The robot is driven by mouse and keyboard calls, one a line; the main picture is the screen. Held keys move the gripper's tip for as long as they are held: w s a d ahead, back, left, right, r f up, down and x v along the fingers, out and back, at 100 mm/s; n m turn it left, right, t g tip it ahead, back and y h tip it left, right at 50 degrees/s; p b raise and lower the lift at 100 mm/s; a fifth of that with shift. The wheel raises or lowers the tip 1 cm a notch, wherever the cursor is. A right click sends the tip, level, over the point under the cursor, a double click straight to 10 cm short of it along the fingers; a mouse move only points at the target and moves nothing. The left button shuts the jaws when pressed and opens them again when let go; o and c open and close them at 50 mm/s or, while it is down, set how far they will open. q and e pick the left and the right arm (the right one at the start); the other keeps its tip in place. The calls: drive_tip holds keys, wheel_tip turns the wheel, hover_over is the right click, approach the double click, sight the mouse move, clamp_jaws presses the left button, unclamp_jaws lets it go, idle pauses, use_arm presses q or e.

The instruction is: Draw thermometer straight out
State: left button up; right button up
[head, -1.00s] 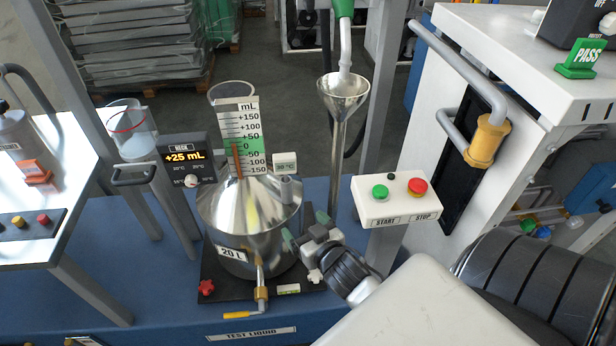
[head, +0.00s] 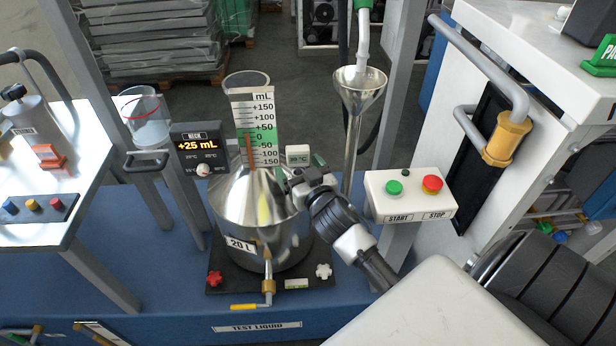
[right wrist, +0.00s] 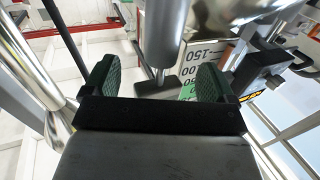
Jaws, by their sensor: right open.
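The thermometer (head: 298,154) is a small pale display with a °C reading at the right shoulder of the steel 20 L measuring can (head: 255,215). My right gripper (head: 300,168) is open just in front of and below the display, one green-padded finger on each side. In the right wrist view, the thermometer's dark head (right wrist: 157,88) and a thin stem rising into a metal socket tube (right wrist: 163,30) lie between the open finger pads of my right gripper (right wrist: 157,82). Both pads look apart from the head. The left gripper is not in view.
The scale plate (head: 262,125) stands on the can's neck, left of the thermometer. A black +25 mL display (head: 199,147) is farther left. A steel funnel (head: 358,88) stands behind right, and the START/STOP box (head: 409,195) is close on the right.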

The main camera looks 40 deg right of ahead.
sight(298, 148)
drive_tip(key=shift+w, duration=0.45)
drive_tip(key=shift+c, duration=0.2)
drive_tip(key=c, duration=0.9)
drive_tip(key=shift+r+p, duration=5.3)
drive_tip(key=shift+r, duration=0.1)
drive_tip(key=shift+c, duration=0.2)
drive_tip(key=shift+c, duration=0.4)
